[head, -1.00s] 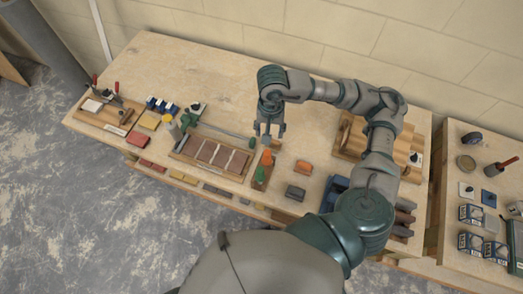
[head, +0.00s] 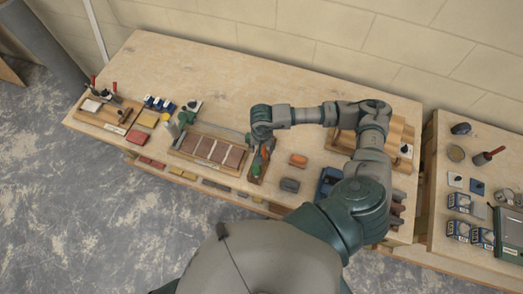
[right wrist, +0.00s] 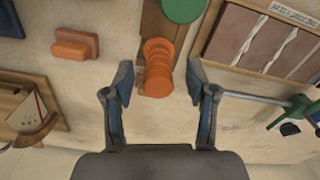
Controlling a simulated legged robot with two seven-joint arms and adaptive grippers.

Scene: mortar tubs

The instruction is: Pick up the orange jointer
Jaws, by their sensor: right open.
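The orange jointer (right wrist: 158,68) stands out from a narrow wooden board in the right wrist view, with its rounded orange end between my fingers. In the head view it is partly hidden by my right gripper (head: 262,145). A green-handled tool (head: 256,169) is beside it on the same board (head: 258,178); its round green top (right wrist: 183,8) also shows in the right wrist view. My right gripper (right wrist: 160,80) is open, one finger on each side of the orange jointer, with gaps visible on both sides. My left gripper is not in view.
A framed tray of brown bricks (head: 212,152) lies left of the board. An orange block (head: 298,160) and a grey block (head: 290,185) lie to the right. A wooden stand (head: 345,140) is partly behind my arm. The back of the bench (head: 210,75) is clear.

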